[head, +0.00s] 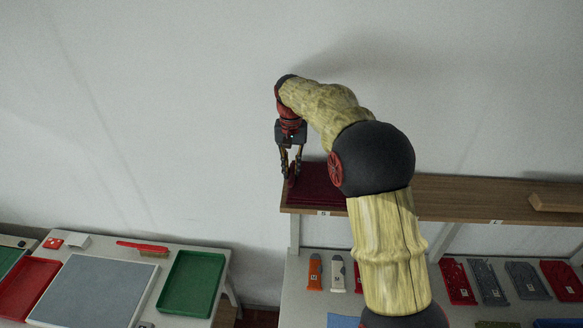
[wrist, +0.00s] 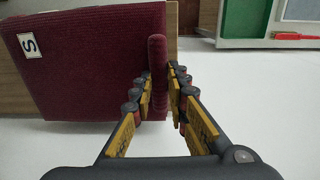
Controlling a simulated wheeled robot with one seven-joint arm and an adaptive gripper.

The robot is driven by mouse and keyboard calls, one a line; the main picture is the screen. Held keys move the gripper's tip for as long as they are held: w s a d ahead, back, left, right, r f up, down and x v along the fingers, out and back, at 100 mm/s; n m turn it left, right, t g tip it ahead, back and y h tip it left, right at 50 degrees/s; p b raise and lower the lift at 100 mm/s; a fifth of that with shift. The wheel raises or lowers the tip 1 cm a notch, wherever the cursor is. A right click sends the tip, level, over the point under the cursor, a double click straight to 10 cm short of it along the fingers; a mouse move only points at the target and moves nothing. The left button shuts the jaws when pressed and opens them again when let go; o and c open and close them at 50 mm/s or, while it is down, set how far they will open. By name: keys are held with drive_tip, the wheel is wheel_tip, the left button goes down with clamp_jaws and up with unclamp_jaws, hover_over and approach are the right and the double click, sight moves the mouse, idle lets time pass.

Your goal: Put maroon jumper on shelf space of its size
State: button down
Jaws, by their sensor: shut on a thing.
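The maroon jumper (head: 315,185) lies folded at the left end of the wooden shelf (head: 450,198), above the label marked S on the shelf's front edge (head: 323,212). In the wrist view, the jumper (wrist: 95,60) carries a white tag reading S (wrist: 28,43). My gripper (head: 291,179) points down at the jumper's left side. In the wrist view, its fingers (wrist: 160,92) are shut on a raised maroon ridge of the jumper. My arm hides part of the shelf to the jumper's right.
A second shelf label, seemingly L (head: 497,221), sits further right, near a wooden block (head: 556,202). A table at left holds a green tray (head: 190,283), a grey board (head: 92,292) and a red-handled brush (head: 142,247).

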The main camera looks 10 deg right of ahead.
drive_tip(key=shift+f, duration=0.5)
drive_tip(key=c, duration=1.7)
unclamp_jaws()
drive_tip(key=shift+o, duration=0.2)
